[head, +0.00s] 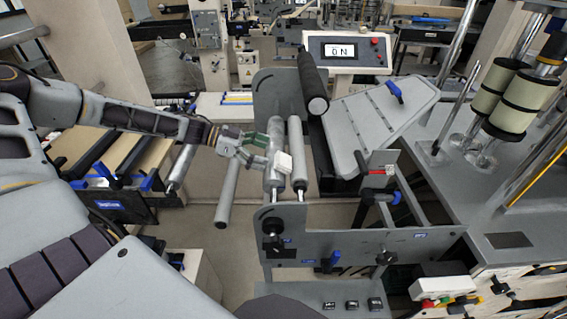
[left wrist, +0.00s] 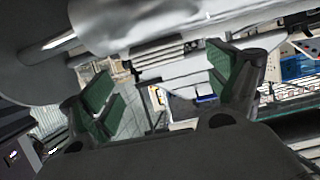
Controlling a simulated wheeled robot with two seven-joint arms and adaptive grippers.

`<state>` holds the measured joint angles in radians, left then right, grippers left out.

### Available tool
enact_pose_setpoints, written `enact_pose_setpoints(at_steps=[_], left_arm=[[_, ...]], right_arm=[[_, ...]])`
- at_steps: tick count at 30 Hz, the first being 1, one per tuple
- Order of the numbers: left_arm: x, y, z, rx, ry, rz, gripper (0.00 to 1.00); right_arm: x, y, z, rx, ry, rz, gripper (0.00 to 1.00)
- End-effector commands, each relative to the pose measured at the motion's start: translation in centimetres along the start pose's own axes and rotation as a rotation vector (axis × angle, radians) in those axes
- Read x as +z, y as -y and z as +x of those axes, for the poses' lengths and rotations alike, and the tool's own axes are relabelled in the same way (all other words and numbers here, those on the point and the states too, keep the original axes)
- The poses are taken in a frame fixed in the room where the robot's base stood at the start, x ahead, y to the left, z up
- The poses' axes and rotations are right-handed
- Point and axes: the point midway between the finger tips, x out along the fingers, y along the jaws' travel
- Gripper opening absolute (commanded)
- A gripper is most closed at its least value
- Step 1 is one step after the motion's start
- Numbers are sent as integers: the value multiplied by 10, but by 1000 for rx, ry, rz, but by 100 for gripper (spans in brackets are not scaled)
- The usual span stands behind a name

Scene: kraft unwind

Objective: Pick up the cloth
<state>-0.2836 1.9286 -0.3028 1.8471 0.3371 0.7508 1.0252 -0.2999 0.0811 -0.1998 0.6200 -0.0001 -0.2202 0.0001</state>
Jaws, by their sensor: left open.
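A small white block-like item, which looks like the folded cloth (head: 283,162), sits against the upper side of the grey rollers in the middle of the machine. My left gripper (head: 260,149) reaches in from the left just beside it, with its fingers apart. Whether a finger touches the item cannot be told. In the left wrist view my left gripper (left wrist: 162,88) shows two green-padded fingers spread wide, with nothing clearly between them. The cloth cannot be made out for sure in that view. My right gripper is not in view.
Grey rollers (head: 299,150) and a dark roller (head: 313,85) lie close to the gripper. The machine's grey side plate (head: 345,243) stands in front. A control box (head: 346,51) reading "ON" is behind. Cream rolls (head: 497,92) stand at right.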

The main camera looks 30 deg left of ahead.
Motion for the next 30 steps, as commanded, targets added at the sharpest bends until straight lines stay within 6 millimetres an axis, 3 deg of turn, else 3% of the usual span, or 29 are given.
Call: enact_pose_setpoints(at_steps=[30], left_arm=[[2,0,39,0,0,0,89]], right_arm=[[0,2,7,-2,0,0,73]])
